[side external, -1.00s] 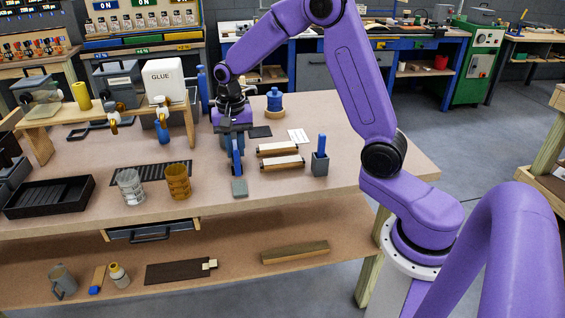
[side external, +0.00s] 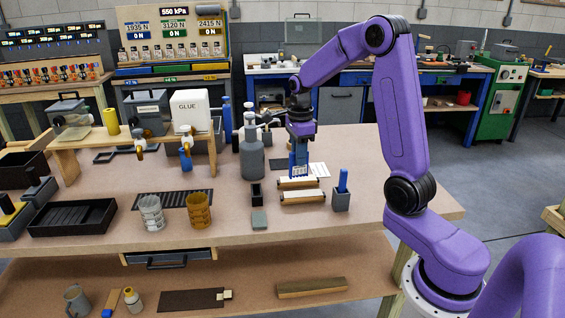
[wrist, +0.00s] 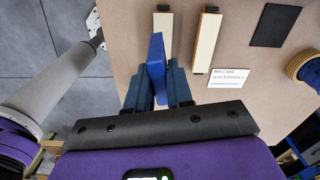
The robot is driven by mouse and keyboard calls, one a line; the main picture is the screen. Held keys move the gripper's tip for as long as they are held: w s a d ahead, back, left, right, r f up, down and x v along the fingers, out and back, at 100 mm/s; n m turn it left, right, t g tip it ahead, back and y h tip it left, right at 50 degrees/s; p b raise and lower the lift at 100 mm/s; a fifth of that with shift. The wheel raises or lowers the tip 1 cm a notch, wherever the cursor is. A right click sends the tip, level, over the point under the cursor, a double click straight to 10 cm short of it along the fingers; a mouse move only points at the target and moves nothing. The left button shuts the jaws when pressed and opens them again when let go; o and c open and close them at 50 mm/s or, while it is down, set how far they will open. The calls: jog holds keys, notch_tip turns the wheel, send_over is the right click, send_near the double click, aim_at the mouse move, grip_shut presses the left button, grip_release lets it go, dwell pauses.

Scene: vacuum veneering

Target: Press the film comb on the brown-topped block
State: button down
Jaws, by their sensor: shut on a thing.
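My gripper (side external: 299,168) is shut on a film comb with a blue handle (wrist: 156,60), which stands upright between the fingers. A pale, toothed-looking patch shows at its lower end in the side view. The comb is above or just behind the far long block (side external: 292,183); I cannot tell whether it touches. A near long block (side external: 303,196) lies parallel in front. In the wrist view, a left block (wrist: 163,28) and a right block (wrist: 207,40) show pale tops and dark ends. Neither top looks clearly brown.
A dark, empty holder (side external: 256,196) and a grey-green pad (side external: 259,220) stand to the left. A holder with a blue handle (side external: 341,198) stands right. A grey bottle (side external: 252,158) rises close by. A white card (wrist: 229,78) lies beside the blocks.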

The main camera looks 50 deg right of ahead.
aim_at(304, 175)
jog(key=shift+s+d+r+m, duration=0.1)
jog(key=shift+s+d+m, duration=0.15)
jog(key=shift+d+m, duration=0.25)
jog(key=shift+s+d+m, duration=0.2)
jog(key=shift+d+m, duration=0.15)
jog(key=shift+m, duration=0.25)
jog(key=shift+f, duration=2.8)
jog(key=shift+f, duration=0.65)
jog(key=shift+r, duration=3.05)
